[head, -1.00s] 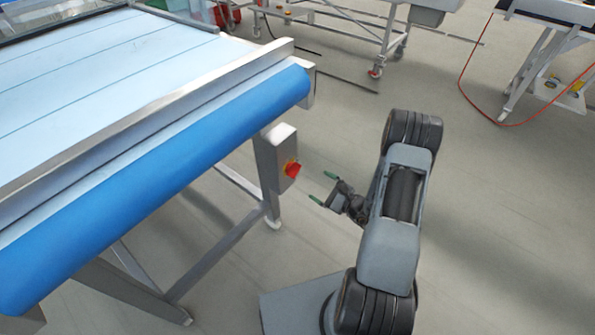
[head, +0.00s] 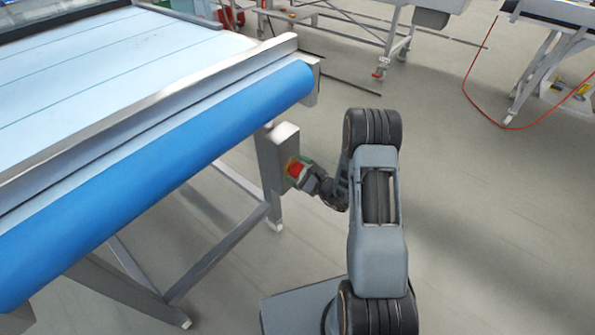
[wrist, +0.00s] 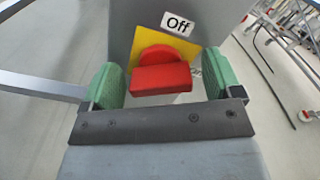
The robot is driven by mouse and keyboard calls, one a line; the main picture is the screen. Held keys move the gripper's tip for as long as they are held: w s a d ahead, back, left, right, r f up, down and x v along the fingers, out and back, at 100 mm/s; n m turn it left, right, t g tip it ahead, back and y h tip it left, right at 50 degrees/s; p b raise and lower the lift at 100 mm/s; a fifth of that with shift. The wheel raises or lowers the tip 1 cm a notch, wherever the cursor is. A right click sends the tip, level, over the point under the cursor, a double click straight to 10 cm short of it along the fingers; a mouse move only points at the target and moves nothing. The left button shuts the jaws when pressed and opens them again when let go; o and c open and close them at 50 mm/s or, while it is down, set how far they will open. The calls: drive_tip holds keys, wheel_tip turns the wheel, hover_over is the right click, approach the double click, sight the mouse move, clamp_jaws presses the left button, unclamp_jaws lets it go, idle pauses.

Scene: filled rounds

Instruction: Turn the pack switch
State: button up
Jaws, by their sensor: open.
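The pack switch (head: 295,169) is a red rotary handle on a yellow plate, on a grey box (head: 277,147) under the conveyor's end. In the wrist view the red handle (wrist: 161,79) lies level across the picture, with a label (wrist: 177,24) reading "Off" above it. My gripper (head: 301,173) is at the switch in the head view. In the wrist view my gripper (wrist: 167,84) is open, with one green fingertip on each side of the handle. Gaps show between the fingertips and the handle. The lower part of the yellow plate is hidden.
The conveyor (head: 170,150) with a blue end roller runs along the left, above the switch box. Its steel legs (head: 215,255) stand below. A red cable (head: 500,127) hangs from a bench at the far right. The floor right of my arm is clear.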

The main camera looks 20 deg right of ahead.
drive_tip(key=shift+c, duration=0.4)
drive_tip(key=c, duration=0.8)
drive_tip(key=shift+c, duration=0.2)
drive_tip(key=shift+f+n+b, duration=0.1)
drive_tip(key=shift+n+b, duration=0.2)
drive_tip(key=shift+b, duration=0.05)
drive_tip(key=shift+f+n+b, duration=0.1)
drive_tip(key=shift+n+b, duration=0.7)
drive_tip(key=shift+n, duration=0.1)
drive_tip(key=shift+s+n+b, duration=0.1)
drive_tip(key=shift+n+b, duration=1.25)
drive_tip(key=shift+n, duration=0.45)
drive_tip(key=o, duration=0.9)
